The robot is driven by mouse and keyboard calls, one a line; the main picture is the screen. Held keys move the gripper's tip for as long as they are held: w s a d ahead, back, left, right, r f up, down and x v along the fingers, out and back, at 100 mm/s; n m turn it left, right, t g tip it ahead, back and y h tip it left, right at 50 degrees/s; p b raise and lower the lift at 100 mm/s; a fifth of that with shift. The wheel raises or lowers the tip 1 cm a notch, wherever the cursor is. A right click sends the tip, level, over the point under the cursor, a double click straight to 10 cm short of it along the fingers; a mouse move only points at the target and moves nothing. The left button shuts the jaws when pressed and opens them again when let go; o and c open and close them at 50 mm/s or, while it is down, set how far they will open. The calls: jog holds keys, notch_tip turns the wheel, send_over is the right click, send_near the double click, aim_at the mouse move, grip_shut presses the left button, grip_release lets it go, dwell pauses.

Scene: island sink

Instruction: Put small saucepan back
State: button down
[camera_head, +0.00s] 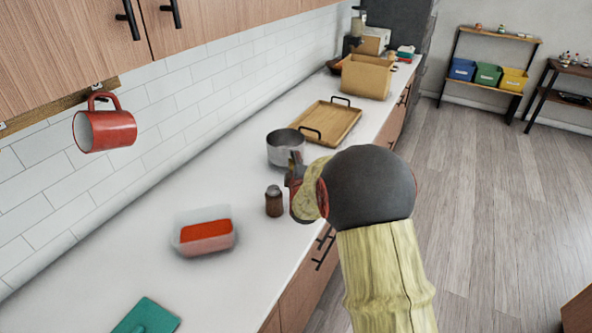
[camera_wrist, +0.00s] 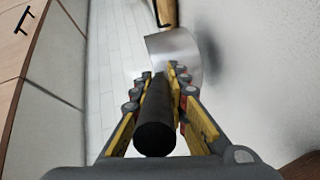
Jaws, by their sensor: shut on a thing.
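The small saucepan (camera_head: 284,148), a round silver metal pan, shows upright over the counter in the head view, at the near end of the wooden tray. I cannot tell whether its base touches the counter. In the wrist view its silver side (camera_wrist: 178,52) lies beyond the fingers. Its black handle (camera_wrist: 155,128) runs between the fingers toward the wrist camera. My gripper (camera_wrist: 155,88) is shut on this handle. In the head view my gripper (camera_head: 298,182) is at the pan's lower right, and my wrist hides most of the handle.
A wooden tray (camera_head: 349,128) with black handles lies behind the pan. A brown shaker (camera_head: 273,202), a clear container of red food (camera_head: 204,234) and a green item (camera_head: 148,318) are nearer. A red mug (camera_head: 104,128) hangs under the cabinet. Counter is clear left of the pan.

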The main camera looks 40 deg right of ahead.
jog(key=shift+w+f+b, duration=0.1)
jog(key=shift+f+b, duration=0.3)
jog(key=shift+f, duration=1.25)
jog(key=c, duration=1.8)
grip_release()
jog(key=shift+f, duration=0.1)
jog(key=shift+o, duration=0.3)
jog(key=shift+r, duration=0.2)
jog(key=p+v, duration=0.2)
jog(key=v, duration=1)
jog(key=shift+p, duration=0.4)
